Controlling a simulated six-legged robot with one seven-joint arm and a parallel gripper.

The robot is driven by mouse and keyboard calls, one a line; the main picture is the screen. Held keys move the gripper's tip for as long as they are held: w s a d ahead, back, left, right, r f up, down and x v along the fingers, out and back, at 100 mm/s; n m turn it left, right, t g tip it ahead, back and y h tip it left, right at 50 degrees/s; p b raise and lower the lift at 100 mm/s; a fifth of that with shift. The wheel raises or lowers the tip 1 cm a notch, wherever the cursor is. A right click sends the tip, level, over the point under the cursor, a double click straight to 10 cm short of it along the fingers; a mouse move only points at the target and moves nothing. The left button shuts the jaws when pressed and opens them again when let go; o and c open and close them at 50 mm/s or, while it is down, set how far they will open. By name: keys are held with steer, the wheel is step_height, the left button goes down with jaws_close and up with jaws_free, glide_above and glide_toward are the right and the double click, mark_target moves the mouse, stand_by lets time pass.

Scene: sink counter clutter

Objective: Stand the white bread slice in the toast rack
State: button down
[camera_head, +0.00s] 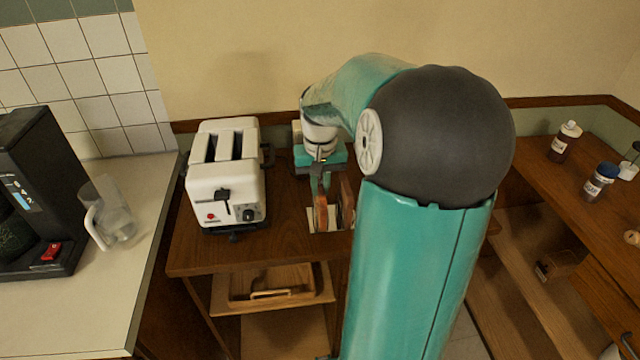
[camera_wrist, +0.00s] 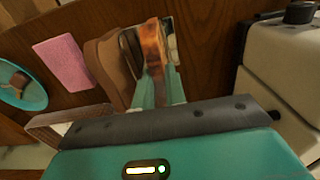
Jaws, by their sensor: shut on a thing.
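My gripper (camera_head: 321,187) points down and is shut on a slice with an orange-brown crust (camera_head: 320,214), which I take as the white bread slice. The slice is upright, edge-on; its pale face is hidden. In the wrist view, the slice (camera_wrist: 152,44) sits between my teal fingertips (camera_wrist: 155,88). A pale square piece (camera_head: 312,226) shows under and around it; I cannot tell whether they touch. Brown bread-shaped pieces (camera_wrist: 112,68) stand close beside the slice, perhaps the toast rack. In the head view, my arm hides most of this (camera_head: 347,205).
A white toaster (camera_head: 226,180) stands just left of my gripper. In the wrist view, a pink block (camera_wrist: 64,62), a teal plate (camera_wrist: 33,97) and a woven-looking tray (camera_wrist: 45,127) lie left. A coffee maker (camera_head: 40,190) and a glass jug (camera_head: 115,222) stand on the left counter.

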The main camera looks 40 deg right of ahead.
steer(key=shift+w+f, duration=0.1)
steer(key=c, duration=1.4)
jaws_free()
steer(key=shift+c, duration=0.2)
step_height(320, 180, up, 12)
